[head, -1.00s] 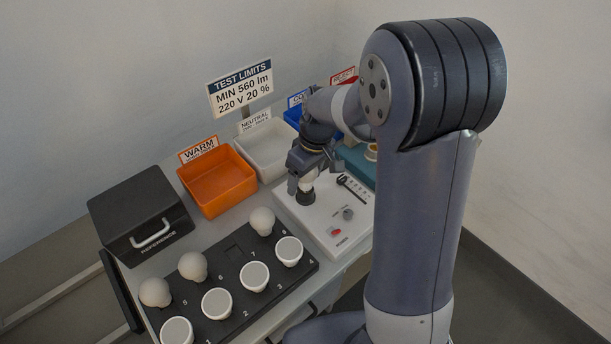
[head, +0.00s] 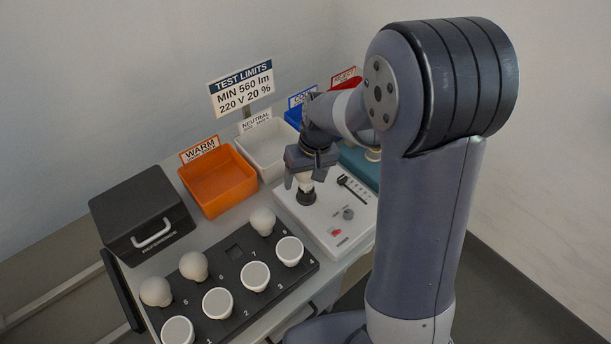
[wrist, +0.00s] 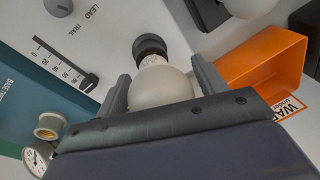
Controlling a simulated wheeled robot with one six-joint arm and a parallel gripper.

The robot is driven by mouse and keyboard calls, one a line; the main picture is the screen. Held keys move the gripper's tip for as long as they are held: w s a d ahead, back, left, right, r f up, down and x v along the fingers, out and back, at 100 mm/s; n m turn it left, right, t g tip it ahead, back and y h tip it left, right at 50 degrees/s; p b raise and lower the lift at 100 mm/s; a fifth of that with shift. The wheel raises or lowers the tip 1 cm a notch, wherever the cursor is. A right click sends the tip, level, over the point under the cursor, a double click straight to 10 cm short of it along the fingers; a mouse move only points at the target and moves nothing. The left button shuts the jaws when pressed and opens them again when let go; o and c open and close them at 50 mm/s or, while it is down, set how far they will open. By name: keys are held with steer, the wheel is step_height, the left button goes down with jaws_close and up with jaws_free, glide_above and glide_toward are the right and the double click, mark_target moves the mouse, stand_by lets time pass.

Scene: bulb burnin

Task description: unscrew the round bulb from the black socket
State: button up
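In the head view the bulb (head: 306,183) sits over the black socket (head: 305,197) on the white tester. My gripper (wrist: 160,87) is open, with one finger on each side of the bulb and a narrow gap showing at both sides. In the head view my gripper (head: 304,179) is above the socket, pointing down. How deep the base sits in the socket is hidden.
The white tester panel (head: 325,220) has a slider and knobs. A black tray (head: 222,325) holds several bulbs and one empty square slot. Orange (head: 218,184), white (head: 263,148) and blue bins stand behind. A black reference box (head: 140,212) is at left.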

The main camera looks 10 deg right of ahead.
steer(key=c, duration=0.8)
steer(key=n+g, duration=0.1)
steer(key=n, duration=0.4)
steer(key=shift+n+b, duration=0.4)
steer(key=n, duration=0.5)
steer(key=shift+d+n+g, duration=0.1)
steer(key=shift+n+g, duration=0.2)
steer(key=shift+g, duration=0.1)
steer(key=n, duration=0.3)
steer(key=n+h, duration=0.1)
steer(key=n, duration=0.2)
steer(key=shift+r+g, duration=0.1)
steer(key=shift+g, duration=0.2)
steer(key=n+h+p, duration=0.1)
steer(key=n, duration=0.4)
steer(key=shift+d+n, duration=0.1)
steer(key=shift+n, duration=0.2)
steer(key=o, duration=0.9)
